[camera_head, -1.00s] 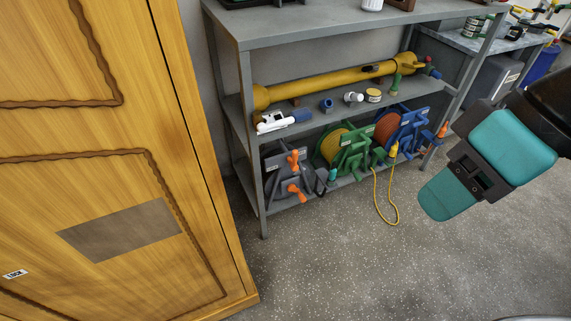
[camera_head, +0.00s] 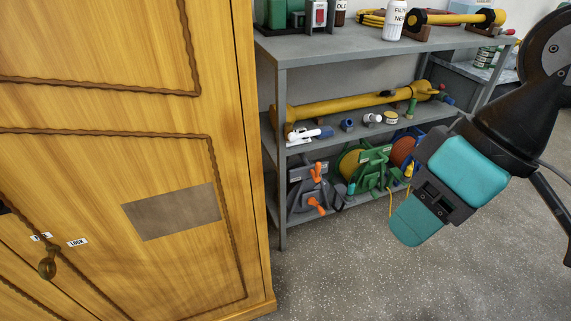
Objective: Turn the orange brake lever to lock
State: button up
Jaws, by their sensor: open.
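Orange handles stick out of a dark grey reel (camera_head: 302,190) on the lower shelf: an upper orange handle (camera_head: 317,172) and a lower orange handle (camera_head: 317,206). I cannot tell which of them is the brake lever or how it is set. My gripper (camera_head: 432,196), with teal parts, is at the right, in front of the shelf and well apart from the reel. It is open, and nothing shows in it.
A yellow wooden cabinet (camera_head: 85,110) fills the left side, with a brass handle (camera_head: 47,264) and a LOCK label (camera_head: 77,242). A green reel (camera_head: 372,165) stands right of the grey one. A yellow tube (camera_head: 350,104) lies above. The speckled floor (camera_head: 360,280) is clear.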

aim_at(316, 177)
jog(key=u, duration=0.1)
jog(key=i, duration=0.9)
jog(key=z, duration=0.6)
